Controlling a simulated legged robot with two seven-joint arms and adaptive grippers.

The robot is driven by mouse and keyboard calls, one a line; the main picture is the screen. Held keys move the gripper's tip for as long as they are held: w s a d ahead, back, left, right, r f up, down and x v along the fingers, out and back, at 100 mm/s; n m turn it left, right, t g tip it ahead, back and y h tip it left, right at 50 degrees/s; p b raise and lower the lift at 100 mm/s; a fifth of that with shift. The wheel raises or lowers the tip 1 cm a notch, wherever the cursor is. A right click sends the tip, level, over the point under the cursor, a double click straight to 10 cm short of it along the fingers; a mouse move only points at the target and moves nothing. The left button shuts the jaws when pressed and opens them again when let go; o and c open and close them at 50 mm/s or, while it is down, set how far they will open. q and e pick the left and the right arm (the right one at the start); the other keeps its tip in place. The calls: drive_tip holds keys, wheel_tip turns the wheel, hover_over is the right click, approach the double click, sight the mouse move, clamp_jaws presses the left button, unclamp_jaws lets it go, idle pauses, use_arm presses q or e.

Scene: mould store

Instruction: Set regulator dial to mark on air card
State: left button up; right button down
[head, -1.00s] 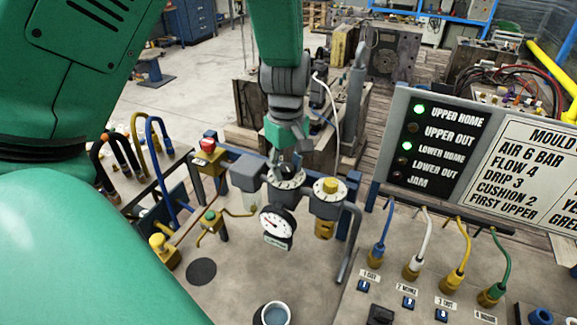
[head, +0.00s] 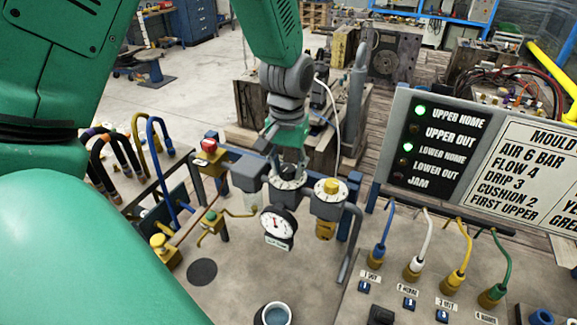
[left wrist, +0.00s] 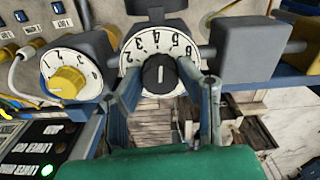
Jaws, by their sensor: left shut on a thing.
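The regulator dial is a black knob (left wrist: 159,73) on a white numbered face, which shows in the head view (head: 286,182) below my wrist. My left gripper (head: 288,168) comes down from above and is shut on this knob; in the left wrist view its fingers stand on either side of it. The knob's white line points up in that view, toward the middle numerals; the exact reading is unclear. A round pressure gauge (head: 278,223) hangs below the dial. The air card (head: 525,165) at the right reads AIR 6 BAR. My right gripper is not in view.
A yellow knob (head: 331,186) on a second numbered face is close beside the dial. A grey filter housing (head: 249,176) stands left of it. A red button (head: 209,145), hoses and a lamp panel (head: 434,145) surround the bench. A cup (head: 275,315) stands at the front.

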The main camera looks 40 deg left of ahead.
use_arm(q)
drive_tip(key=m, duration=0.5)
drive_tip(key=shift+w+r+m, duration=0.1)
drive_tip(key=shift+w+m, duration=0.15)
drive_tip(key=shift+m, duration=2.25)
drive_tip(key=o, duration=0.9)
drive_tip(key=shift+o, duration=1.2)
